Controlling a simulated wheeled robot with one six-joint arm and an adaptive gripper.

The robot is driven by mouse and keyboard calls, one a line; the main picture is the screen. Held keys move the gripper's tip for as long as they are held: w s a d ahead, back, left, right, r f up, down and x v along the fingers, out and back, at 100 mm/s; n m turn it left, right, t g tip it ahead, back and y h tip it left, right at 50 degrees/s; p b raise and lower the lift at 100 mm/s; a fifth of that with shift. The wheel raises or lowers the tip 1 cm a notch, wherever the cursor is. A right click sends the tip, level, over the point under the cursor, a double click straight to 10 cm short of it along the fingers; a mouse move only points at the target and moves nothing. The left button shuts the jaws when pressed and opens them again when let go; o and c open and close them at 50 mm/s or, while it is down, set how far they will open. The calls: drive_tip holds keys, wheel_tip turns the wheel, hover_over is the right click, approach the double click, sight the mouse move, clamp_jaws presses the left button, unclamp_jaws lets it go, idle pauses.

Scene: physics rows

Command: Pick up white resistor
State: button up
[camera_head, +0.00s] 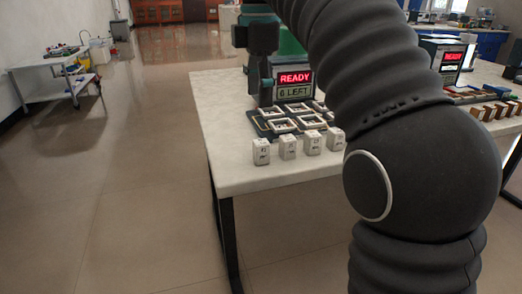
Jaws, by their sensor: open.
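Several small white blocks with dark markings stand in a row along the front edge of the white table; the leftmost white block (261,152), the second (288,148), the third (312,143) and the rightmost (335,139). They look alike, and their markings are too small to read, so I cannot tell which is the white resistor. My dark ribbed arm rises across the right of the view and leaves at the top.
A dark tray with white square frames (283,125) sits behind the blocks. A machine with a display (294,84) reading "READY" and "6 LEFT" stands behind it. Wooden blocks (495,111) lie at right. The table's left top (225,120) is bare.

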drive_tip(key=b, duration=0.2)
hover_over(261, 142)
wheel_tip(261, 142, down, 7)
drive_tip(key=shift+s+a+r, duration=0.1)
drive_tip(key=shift+r, duration=0.1)
drive_tip(key=shift+w+f+b, duration=0.2)
drive_tip(key=shift+f+b, duration=0.15)
drive_tip(key=shift+f, duration=2.5)
clamp_jaws()
